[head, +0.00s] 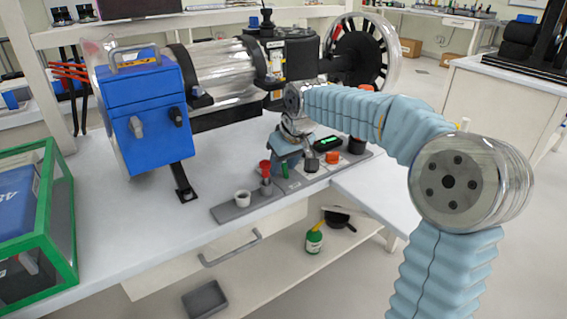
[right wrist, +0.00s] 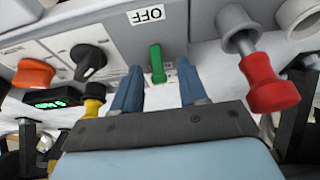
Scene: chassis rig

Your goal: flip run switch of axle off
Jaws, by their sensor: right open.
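A small green lever switch (right wrist: 157,62) stands on the grey control panel (head: 237,211), near a white OFF label (right wrist: 146,15). It also shows in the head view (head: 285,170), just in front of my right gripper (head: 290,163). In the right wrist view, my right gripper (right wrist: 158,88) is open, with one blue finger on each side of the green switch and gaps between. I cannot tell whether either finger touches it. The axle machine (head: 222,72) with its blue box (head: 145,95) stands behind. My left gripper is out of view.
A red knob (right wrist: 268,82) stands close beside the fingers. A black rotary knob (right wrist: 88,60), an orange button (right wrist: 33,73) and a green-lit display (right wrist: 55,98) are on the other side.

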